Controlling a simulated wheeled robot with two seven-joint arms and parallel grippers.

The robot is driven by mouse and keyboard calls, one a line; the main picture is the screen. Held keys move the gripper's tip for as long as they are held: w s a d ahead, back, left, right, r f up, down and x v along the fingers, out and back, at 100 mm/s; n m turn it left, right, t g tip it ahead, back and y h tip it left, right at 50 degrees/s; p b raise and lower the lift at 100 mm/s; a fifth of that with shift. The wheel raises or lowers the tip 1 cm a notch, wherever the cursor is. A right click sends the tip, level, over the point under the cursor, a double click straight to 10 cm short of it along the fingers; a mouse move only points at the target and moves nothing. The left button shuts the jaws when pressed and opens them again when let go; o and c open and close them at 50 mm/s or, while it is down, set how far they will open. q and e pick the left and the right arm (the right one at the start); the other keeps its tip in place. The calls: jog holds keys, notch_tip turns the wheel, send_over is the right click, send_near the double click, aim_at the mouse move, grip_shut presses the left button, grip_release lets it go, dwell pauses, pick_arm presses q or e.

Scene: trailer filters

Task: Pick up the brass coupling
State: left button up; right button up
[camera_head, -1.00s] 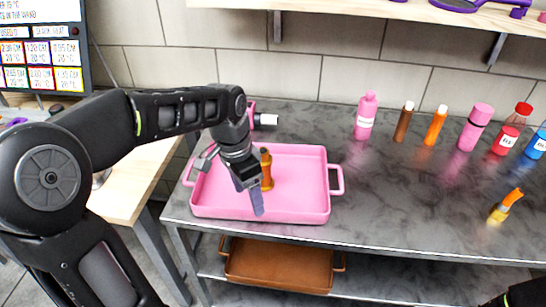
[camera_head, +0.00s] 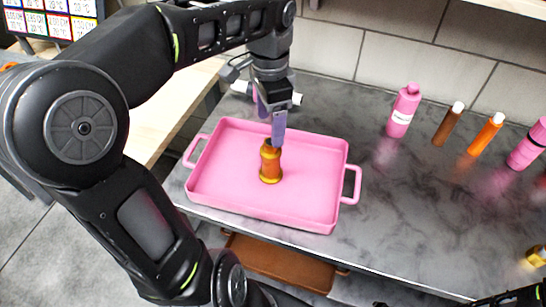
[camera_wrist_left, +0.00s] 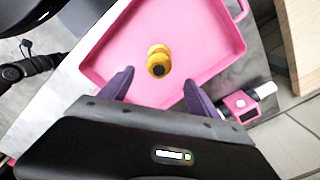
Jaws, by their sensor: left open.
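The brass coupling (camera_head: 271,163), orange-brown with yellowish ends, stands upright in the pink tray (camera_head: 320,215). In the left wrist view, the coupling (camera_wrist_left: 158,62) is seen from above, with a dark hole in its top. My left gripper (camera_head: 274,122) is open and points down above and just behind the coupling in the head view. In the left wrist view, the purple fingers (camera_wrist_left: 157,90) are apart with nothing between them, and the coupling lies beyond their tips. My right gripper is not in view.
A pink bottle (camera_head: 403,110), brown bottle (camera_head: 447,126) and orange bottle (camera_head: 485,135) stand on the grey bench at right. A brass-coloured piece (camera_head: 537,256) lies at the right edge. A pink device (camera_wrist_left: 240,104) lies beside the tray. A brown tray (camera_head: 275,262) is on the lower shelf.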

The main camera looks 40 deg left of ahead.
aim_at(271, 159)
pick_arm(q)
jog(key=shift+f, duration=1.35)
jog(key=shift+d+f, duration=0.1)
jog(key=shift+f, duration=2.5)
grip_shut()
